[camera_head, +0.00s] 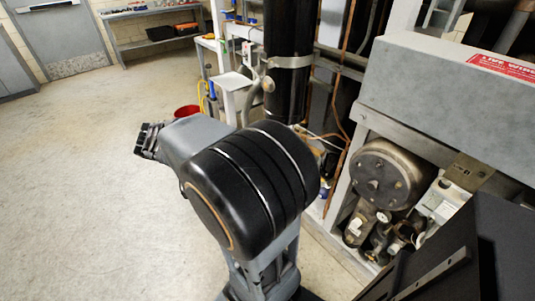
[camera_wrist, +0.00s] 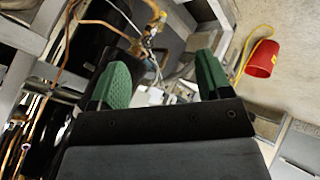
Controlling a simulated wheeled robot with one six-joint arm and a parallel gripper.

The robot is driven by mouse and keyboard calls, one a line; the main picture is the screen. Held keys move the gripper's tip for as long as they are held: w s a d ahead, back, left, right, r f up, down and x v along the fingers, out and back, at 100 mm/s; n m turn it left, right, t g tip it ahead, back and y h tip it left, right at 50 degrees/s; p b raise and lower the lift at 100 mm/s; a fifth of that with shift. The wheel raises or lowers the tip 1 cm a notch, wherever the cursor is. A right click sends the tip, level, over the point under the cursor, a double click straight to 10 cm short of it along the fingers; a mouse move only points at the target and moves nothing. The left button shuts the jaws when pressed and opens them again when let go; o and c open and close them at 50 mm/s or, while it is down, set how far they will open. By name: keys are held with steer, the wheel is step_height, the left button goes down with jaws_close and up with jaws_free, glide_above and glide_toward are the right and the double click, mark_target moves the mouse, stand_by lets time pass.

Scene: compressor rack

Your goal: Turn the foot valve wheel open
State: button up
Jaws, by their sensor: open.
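My gripper (camera_wrist: 160,75) shows in the wrist view with its two green-padded fingers apart and nothing between them. Beyond the fingers is a blurred cluster of brass and pipe fittings (camera_wrist: 150,48) beside dark cylinders. In the head view my arm covers the foot of the tall black cylinder (camera_head: 288,50). A small round beige knob (camera_head: 268,85) shows at the left side of that cylinder. I cannot make out a foot valve wheel for certain in either view. My gripper is apart from these fittings.
A red bucket (camera_head: 187,111) stands on the floor behind my arm; it also shows in the wrist view (camera_wrist: 262,65). A compressor (camera_head: 385,178) sits low in the rack at right, under a grey box with a red label (camera_head: 505,68). The floor at left is clear.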

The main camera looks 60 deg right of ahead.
steer(key=w+d+f+m+g+h+b, duration=0.25)
steer(key=d+f+m+h+b, duration=0.3)
steer(key=d, duration=0.35)
steer(key=w+d+f+m+g+h+b, duration=0.2)
steer(key=w+d+f+m+h+b, duration=0.15)
steer(key=d+f+b, duration=0.45)
steer(key=shift+m+t, duration=0.25)
steer(key=shift+m, duration=0.05)
steer(key=x, duration=0.4)
steer(key=r+x, duration=0.1)
steer(key=x, duration=0.4)
steer(key=b+x, duration=0.1)
steer(key=x, duration=0.4)
steer(key=shift+s+r, duration=0.25)
steer(key=shift+r, duration=0.15)
steer(key=shift+c, duration=0.3)
steer(key=c, duration=0.9)
steer(key=shift+o, duration=0.2)
